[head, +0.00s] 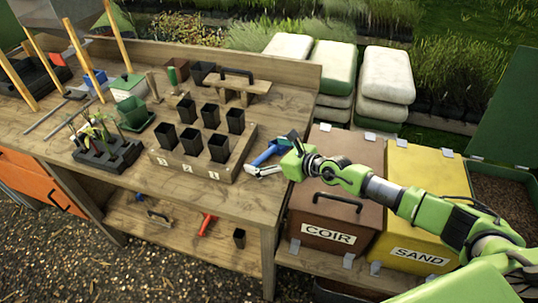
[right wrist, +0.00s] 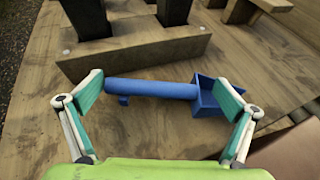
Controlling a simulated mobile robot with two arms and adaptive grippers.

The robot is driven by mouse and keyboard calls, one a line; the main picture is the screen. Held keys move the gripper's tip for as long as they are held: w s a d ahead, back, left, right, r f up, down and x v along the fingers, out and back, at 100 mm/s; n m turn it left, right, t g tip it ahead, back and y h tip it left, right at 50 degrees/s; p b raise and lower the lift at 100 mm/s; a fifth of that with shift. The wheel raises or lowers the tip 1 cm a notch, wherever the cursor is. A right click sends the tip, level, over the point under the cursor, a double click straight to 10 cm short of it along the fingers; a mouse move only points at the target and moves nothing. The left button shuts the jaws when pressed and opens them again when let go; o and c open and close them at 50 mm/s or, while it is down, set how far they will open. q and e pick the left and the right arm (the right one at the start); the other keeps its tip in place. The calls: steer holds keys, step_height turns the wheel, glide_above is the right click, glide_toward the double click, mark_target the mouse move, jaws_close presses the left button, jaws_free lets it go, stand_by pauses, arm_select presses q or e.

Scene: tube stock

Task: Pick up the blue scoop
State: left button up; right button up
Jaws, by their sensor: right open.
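The blue scoop (right wrist: 150,89) lies on the wooden bench in the right wrist view, its handle to the left and its square pan to the right. In the head view the scoop (head: 268,152) is near the bench's right end, partly hidden by my gripper. My right gripper (head: 270,158) is open and empty. In the right wrist view its two green-padded fingers (right wrist: 163,102) stand apart, one near the handle's left end and one beside the pan. I cannot tell whether they touch the scoop. My left gripper is not in view.
A wooden block with several black pots (head: 192,173) stands just left of the scoop. A brown COIR bin (head: 340,205) and yellow SAND bin (head: 425,180) stand right of the bench (head: 225,202). A wooden stand (head: 254,87) is behind. Bare bench lies in front of the scoop.

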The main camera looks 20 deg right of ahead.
steer(key=shift+r, duration=0.1)
steer(key=c, duration=1.3)
steer(key=shift+s, duration=0.1)
